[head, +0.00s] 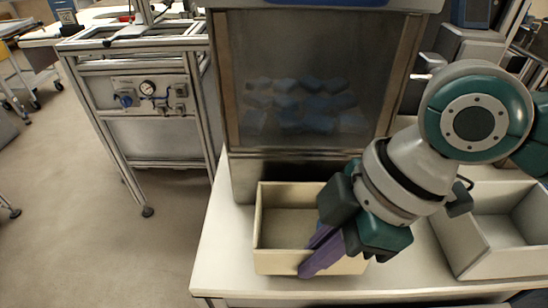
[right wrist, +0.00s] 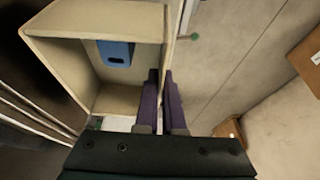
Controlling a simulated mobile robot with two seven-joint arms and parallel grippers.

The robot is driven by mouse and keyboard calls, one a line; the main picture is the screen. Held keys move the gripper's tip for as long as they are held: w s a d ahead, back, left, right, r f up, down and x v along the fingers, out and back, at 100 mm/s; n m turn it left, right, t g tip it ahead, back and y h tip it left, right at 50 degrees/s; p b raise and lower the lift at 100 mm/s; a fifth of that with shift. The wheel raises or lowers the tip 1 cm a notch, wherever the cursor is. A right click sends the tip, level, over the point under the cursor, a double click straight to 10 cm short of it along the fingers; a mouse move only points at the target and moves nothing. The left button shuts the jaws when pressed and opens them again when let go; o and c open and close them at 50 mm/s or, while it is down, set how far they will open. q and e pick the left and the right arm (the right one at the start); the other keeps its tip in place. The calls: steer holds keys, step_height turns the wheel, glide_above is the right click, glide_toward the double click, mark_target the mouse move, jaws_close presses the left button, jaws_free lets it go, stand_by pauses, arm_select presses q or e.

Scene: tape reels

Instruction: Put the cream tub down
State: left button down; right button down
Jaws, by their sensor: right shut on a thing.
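The cream tub (head: 276,263) is an open, rectangular bin in front of the dark-windowed cabinet, over the white table. My right gripper (head: 312,264) has purple fingers at the tub's front wall, toward its right side, and is shut on that wall. In the right wrist view, the fingers (right wrist: 162,78) sit at one edge of the tub (right wrist: 75,62). A blue piece (right wrist: 116,53) shows inside the tub there; in the head view my gripper covers part of the inside. I cannot tell whether the tub's base touches the table. My left gripper is not in view.
A second pale open bin (head: 482,262) stands on the white table (head: 222,272) to the right of my gripper. The cabinet (head: 300,90) rises behind the tub. A metal frame with a gauge panel (head: 150,95) stands at the left. Some bare table shows left of the tub.

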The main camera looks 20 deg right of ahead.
steer(key=shift+f, duration=0.85)
steer(key=c, duration=1)
jaws_free()
steer(key=shift+f, duration=0.1)
